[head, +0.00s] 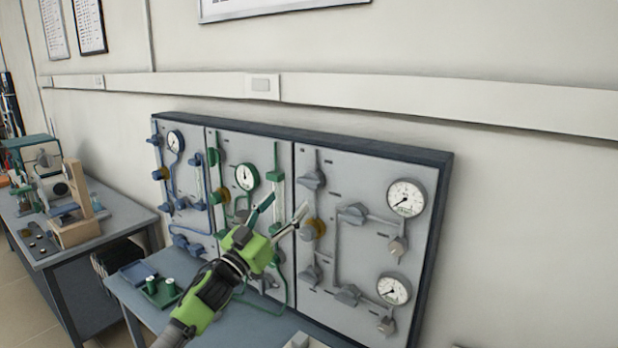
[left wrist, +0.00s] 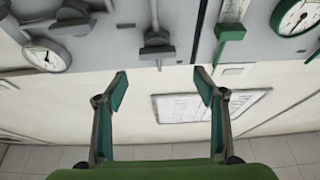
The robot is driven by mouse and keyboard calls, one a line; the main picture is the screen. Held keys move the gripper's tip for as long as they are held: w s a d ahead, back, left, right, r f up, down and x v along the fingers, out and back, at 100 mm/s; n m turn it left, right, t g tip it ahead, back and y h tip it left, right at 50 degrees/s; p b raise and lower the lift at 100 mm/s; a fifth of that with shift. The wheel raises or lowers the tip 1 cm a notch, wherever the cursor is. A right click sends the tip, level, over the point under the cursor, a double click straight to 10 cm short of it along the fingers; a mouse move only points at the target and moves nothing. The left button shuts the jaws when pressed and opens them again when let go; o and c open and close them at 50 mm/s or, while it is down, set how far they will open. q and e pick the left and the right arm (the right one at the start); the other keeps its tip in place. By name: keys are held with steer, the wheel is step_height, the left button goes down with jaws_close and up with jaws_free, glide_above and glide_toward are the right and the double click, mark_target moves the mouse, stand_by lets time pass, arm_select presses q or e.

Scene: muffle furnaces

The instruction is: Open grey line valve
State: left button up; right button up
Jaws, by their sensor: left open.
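The grey line is on the right section of the wall panel. Its pipes carry several grey valves, among them an upper-left grey valve (head: 312,180), a middle grey valve (head: 352,213) and a lower grey valve (head: 348,294). My left gripper (head: 286,208) is open and empty in front of the border between the green and grey sections. In the left wrist view, which looks upside down, a grey valve (left wrist: 157,42) lies beyond the gap between the open fingers (left wrist: 160,82), apart from them. My right gripper is not in view.
Two white gauges, an upper one (head: 406,198) and a lower one (head: 394,290), stand on the grey section. The green section has a gauge (head: 246,177) and green valves. A blue-grey table (head: 225,325) stands below the panel, with a green tray (head: 160,293) on it.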

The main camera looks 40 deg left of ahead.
mark_target(306, 183)
arm_select(q)
steer(key=p+x, duration=0.2)
steer(key=x, duration=0.6)
steer(key=shift+w+d+r+p, duration=0.1)
steer(key=shift+w+p, duration=0.2)
steer(key=shift+w, duration=0.1)
steer(key=shift+w+r, duration=0.2)
steer(key=shift+w, duration=0.55)
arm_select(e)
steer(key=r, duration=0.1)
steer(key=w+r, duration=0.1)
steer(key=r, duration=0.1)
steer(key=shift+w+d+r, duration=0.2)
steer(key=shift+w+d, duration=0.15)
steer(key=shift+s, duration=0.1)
arm_select(q)
steer(key=c, duration=1.1)
